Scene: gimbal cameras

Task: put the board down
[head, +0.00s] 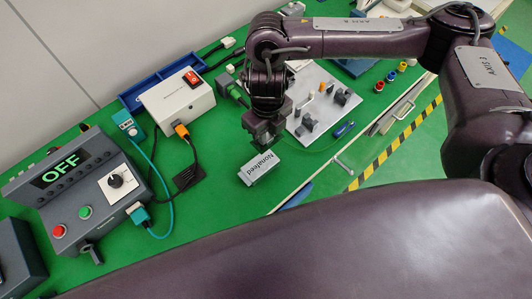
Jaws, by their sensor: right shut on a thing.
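The fingertips are partly hidden by the gripper body, and I cannot tell whether the board touches the bench. My left gripper is not in view.
A white plate with grey fixtures (322,112) lies just right of the gripper. Left are a white box with a red switch (178,102), a cable plug (182,131) and a control box reading OFF (75,178). Green bench top (215,200) is clear left of the board.

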